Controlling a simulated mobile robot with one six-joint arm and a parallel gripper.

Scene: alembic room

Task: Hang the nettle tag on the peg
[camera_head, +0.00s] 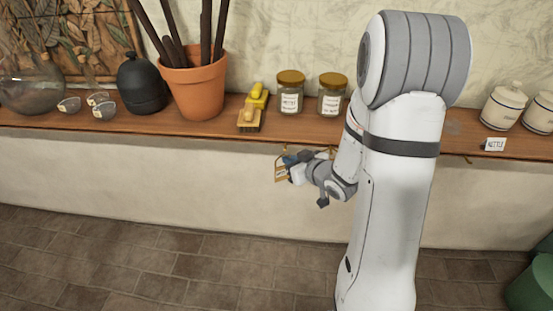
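My gripper (289,168) is in front of the pale wall, just below the shelf edge and left of my arm. A small tan-edged tag (280,174) is at its fingertips; its writing is too small to read. I cannot tell whether the fingers are closed on it or whether it hangs from something. Thin gold-coloured lines (331,150) show behind the gripper, partly hidden. A small dark peg-like piece (468,160) sticks out at the shelf edge on the right. A white card reading NETTLE (495,144) stands above and right of it.
The wooden shelf (60,132) carries a terracotta pot (193,93), a black bottle (141,84), a yellow-topped brush or block (250,117), two gold-lidded jars (290,92) and white canisters (503,106). A green object (533,285) stands on the floor at lower right. The floor at left is clear.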

